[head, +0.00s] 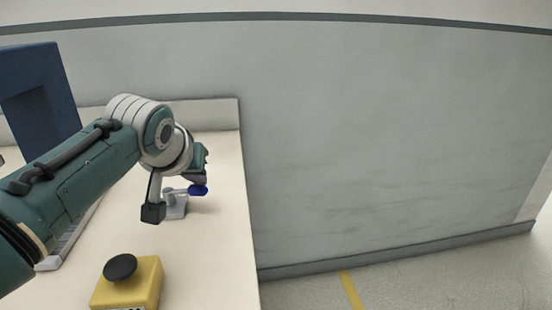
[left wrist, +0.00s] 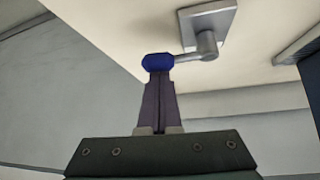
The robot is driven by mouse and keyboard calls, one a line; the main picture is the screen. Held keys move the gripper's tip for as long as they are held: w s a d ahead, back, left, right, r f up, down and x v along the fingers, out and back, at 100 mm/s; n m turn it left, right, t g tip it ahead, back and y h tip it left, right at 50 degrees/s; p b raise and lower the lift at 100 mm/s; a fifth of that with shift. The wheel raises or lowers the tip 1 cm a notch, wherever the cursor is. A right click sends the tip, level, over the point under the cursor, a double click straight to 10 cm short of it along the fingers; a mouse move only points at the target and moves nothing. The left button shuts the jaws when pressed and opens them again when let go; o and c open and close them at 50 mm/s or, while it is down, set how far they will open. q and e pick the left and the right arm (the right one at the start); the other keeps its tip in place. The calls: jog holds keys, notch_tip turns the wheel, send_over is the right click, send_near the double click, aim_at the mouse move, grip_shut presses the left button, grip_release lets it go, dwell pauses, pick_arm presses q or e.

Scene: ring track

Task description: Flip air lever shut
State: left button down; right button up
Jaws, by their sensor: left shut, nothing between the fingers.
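The air lever (head: 174,204) is a grey block with a short grey arm that ends in a blue knob (head: 198,190). It stands on the cream bench, partly hidden behind my left arm's wrist parts. In the left wrist view its square base (left wrist: 224,24) is at the top, and the arm runs left to the blue knob (left wrist: 157,63). My left gripper (head: 199,181) is shut and empty. Its fingertips (left wrist: 158,75) are right at the blue knob and overlap it in the picture; I cannot tell whether they touch. My right gripper is not in view.
A yellow box with a black button (head: 120,267) stands at the bench's front. A dark blue frame (head: 62,85) rises at the back left. A grey rail lies under my left arm. The bench (head: 222,240) ends at right; beyond it are open floor and a grey wall.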

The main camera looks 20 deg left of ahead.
pick_arm(q)
jog(key=shift+s+r+m+p, duration=0.1)
jog(key=shift+m+p, duration=0.2)
jog(key=shift+p, duration=0.05)
jog(key=shift+d, duration=0.1)
